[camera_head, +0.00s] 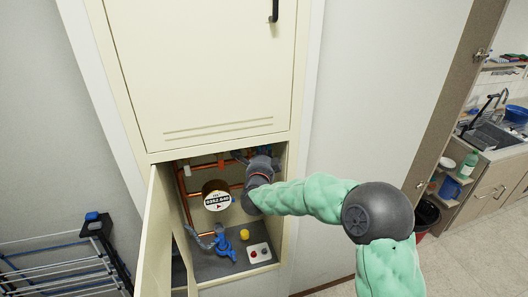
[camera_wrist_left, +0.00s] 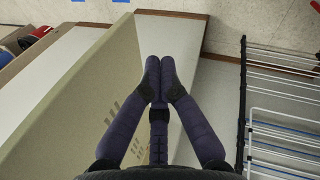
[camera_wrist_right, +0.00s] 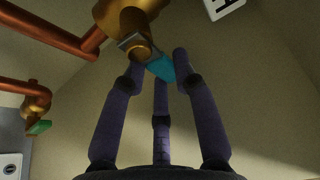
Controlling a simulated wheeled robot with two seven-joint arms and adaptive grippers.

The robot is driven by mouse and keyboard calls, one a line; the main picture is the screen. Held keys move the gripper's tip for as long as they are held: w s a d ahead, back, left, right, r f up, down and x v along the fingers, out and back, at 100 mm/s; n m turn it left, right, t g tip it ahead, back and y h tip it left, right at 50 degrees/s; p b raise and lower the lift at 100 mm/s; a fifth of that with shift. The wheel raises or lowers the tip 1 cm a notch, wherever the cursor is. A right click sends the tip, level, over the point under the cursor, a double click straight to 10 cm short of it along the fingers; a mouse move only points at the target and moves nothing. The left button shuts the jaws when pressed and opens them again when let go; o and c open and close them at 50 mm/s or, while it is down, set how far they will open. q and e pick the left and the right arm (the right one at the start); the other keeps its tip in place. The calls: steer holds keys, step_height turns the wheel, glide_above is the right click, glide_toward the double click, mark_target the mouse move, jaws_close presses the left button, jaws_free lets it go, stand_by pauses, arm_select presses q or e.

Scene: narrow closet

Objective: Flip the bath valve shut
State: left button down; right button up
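In the right wrist view a brass valve body (camera_wrist_right: 132,22) carries a blue handle (camera_wrist_right: 161,68). My right gripper (camera_wrist_right: 159,65) has its fingers apart around this handle; firm contact cannot be told. A second fitting with a green handle (camera_wrist_right: 39,128) sits lower left on the copper pipe. A white label (camera_wrist_right: 224,6) with a partly cut-off black letter is on the wall; which valve is the bath one cannot be read. In the head view my right gripper (camera_head: 250,160) is inside the open cupboard and hides the valve. My left gripper (camera_wrist_left: 160,68) is shut and empty outside.
A round meter (camera_head: 216,196) and copper pipes (camera_head: 183,190) fill the cupboard's left side. The open door (camera_head: 157,240) and drying rack (camera_head: 60,262) stand left.

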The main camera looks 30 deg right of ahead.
jaws_close()
steer(key=shift+r+n+b, duration=0.1)
steer(key=shift+n+b, duration=0.4)
steer(key=shift+b, duration=0.55)
steer(key=o, duration=0.6)
jaws_free()
steer(key=shift+o, duration=0.2)
steer(key=shift+s, duration=0.1)
steer(key=v, duration=1.2)
steer(key=shift+f, duration=0.25)
